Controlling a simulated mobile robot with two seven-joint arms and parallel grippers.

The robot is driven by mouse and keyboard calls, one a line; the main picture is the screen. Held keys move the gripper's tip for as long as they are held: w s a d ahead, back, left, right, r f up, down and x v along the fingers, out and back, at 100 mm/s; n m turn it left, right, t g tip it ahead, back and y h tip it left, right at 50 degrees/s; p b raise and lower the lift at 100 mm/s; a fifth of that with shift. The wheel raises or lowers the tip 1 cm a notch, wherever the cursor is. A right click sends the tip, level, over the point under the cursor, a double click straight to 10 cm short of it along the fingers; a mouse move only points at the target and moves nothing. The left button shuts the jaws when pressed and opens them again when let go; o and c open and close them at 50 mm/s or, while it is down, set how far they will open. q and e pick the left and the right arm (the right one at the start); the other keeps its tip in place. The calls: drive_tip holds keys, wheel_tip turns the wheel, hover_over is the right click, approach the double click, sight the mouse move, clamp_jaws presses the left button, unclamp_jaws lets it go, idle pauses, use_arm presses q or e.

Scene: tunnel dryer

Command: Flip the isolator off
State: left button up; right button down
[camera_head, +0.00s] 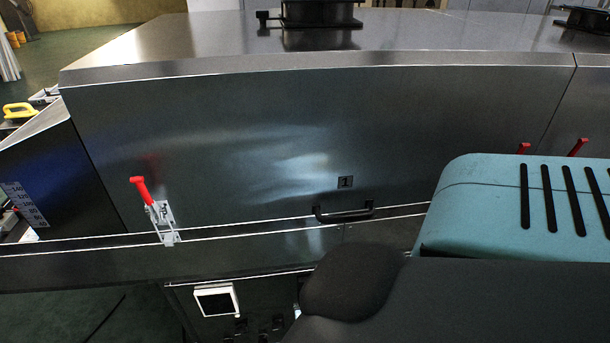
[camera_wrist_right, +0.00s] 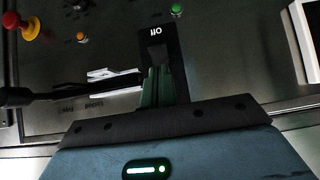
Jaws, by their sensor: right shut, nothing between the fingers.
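In the right wrist view, the isolator is a black plate (camera_wrist_right: 159,34) with the word "Off" printed on it, seen upside down. A dark part on the plate, just beyond my fingertips, is hard to make out. My right gripper (camera_wrist_right: 158,72) is shut and empty, its fingertips in front of the plate and overlapping its lower part. I cannot tell whether they touch it. The head view shows neither the isolator nor a gripper. My left gripper is not in view.
In the wrist view, a red mushroom button (camera_wrist_right: 30,28), an orange button (camera_wrist_right: 82,37) and a green button (camera_wrist_right: 177,10) sit near the isolator. The head view shows a steel dryer panel (camera_head: 230,140) with a red-handled clamp (camera_head: 142,190) and a black handle (camera_head: 343,214).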

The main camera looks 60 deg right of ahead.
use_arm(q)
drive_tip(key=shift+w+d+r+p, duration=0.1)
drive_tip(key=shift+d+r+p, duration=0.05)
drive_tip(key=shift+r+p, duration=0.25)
use_arm(e)
drive_tip(key=shift+w+d+r, duration=0.4)
drive_tip(key=shift+w+d, duration=0.1)
drive_tip(key=shift+d, duration=0.05)
